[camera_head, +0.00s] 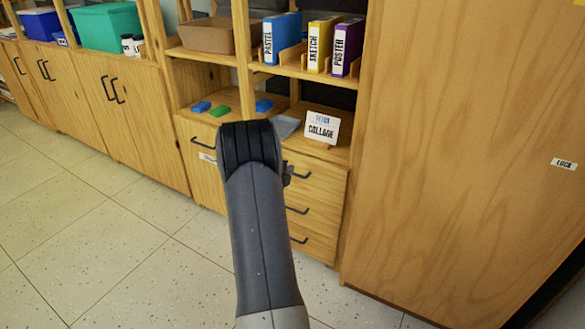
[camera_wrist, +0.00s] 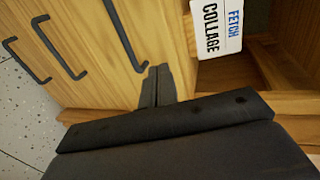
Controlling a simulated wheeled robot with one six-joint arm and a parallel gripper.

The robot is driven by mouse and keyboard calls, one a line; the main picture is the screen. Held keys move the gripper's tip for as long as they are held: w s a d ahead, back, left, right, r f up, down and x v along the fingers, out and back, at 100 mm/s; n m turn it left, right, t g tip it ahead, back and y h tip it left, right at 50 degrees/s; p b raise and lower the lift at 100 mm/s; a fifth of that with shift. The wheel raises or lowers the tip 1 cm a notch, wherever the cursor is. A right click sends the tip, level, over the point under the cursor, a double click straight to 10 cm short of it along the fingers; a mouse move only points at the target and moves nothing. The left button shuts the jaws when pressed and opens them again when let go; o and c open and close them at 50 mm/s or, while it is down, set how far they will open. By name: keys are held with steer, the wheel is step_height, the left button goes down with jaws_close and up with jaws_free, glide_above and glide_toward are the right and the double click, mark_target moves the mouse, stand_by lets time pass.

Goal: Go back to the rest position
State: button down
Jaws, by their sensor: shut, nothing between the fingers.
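My gripper (camera_wrist: 157,86) shows in the wrist view, its two dark fingers together with nothing between them. It is in front of the wooden drawer unit, whose drawer front (camera_wrist: 90,80) has several black handles. A white card (camera_wrist: 218,28) reading "FETCH COLLAGE" is just right of and above the fingertips. In the head view my arm reaches forward toward the drawer unit (camera_head: 325,185) and hides most of my gripper. The card (camera_head: 322,126) stands on top of that unit. The drawers look closed.
Labelled binders (camera_head: 281,40) stand on the shelf above. A tall wooden cabinet (camera_head: 470,150) stands at right. The tiled floor (camera_head: 110,240) at left is clear.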

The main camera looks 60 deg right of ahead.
steer(key=v, duration=0.5)
steer(key=shift+a+r+p, duration=0.1)
steer(key=shift+a+p, duration=0.25)
steer(key=shift+p, duration=0.05)
steer(key=shift+d, duration=0.1)
